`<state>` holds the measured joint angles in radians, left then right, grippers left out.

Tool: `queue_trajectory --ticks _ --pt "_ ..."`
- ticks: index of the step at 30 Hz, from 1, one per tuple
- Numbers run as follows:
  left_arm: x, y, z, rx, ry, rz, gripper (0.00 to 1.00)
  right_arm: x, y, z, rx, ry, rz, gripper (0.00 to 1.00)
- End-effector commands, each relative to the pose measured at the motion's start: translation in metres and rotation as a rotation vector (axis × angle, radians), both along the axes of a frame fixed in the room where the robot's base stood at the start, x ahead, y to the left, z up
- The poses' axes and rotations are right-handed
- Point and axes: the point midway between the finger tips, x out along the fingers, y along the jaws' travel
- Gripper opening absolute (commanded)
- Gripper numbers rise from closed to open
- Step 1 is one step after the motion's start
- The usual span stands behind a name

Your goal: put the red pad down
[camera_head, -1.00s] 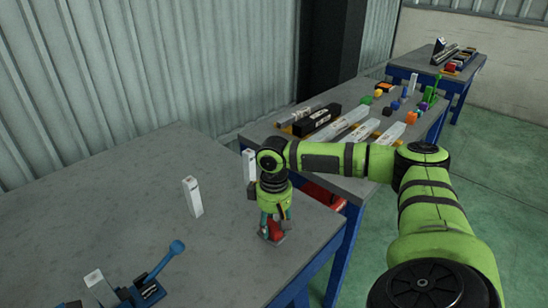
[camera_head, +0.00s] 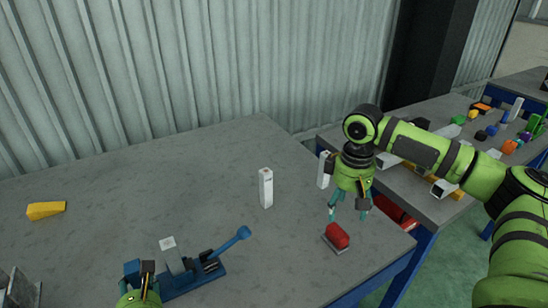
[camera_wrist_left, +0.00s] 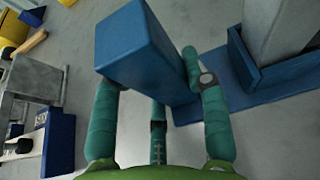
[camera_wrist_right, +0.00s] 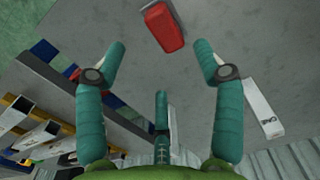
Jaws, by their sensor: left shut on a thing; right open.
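The red pad (camera_head: 337,235) sits on a small grey plate near the right front edge of the near table. It also shows in the right wrist view (camera_wrist_right: 163,27), beyond my fingertips. My right gripper (camera_head: 349,212) is open and empty, just above and apart from the pad. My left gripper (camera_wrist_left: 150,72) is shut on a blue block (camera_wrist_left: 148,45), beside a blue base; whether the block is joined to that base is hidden. In the head view my left gripper is only partly visible at the bottom edge.
A blue fixture with a long lever (camera_head: 230,245) lies left of the pad. Two white upright blocks stand behind, one (camera_head: 266,188) mid-table and one (camera_head: 324,170) beside my right gripper. A yellow wedge (camera_head: 46,210) lies at far left. The middle of the table (camera_head: 130,195) is clear.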

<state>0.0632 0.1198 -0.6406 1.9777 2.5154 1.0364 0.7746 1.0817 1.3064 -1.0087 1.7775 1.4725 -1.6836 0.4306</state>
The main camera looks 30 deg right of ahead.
Motion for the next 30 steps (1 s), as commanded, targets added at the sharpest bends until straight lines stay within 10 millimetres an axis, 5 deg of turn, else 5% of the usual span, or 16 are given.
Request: queue_trajectory --ticks 9,30 --pt "0.000 0.000 -0.001 -0.001 0.001 0.001 0.00 0.000 0.000 0.034 0.001 0.001 0.000 0.69" --pt "0.000 0.000 0.000 -0.001 0.001 0.001 0.00 0.000 0.003 0.030 -0.002 0.000 0.009 0.74"
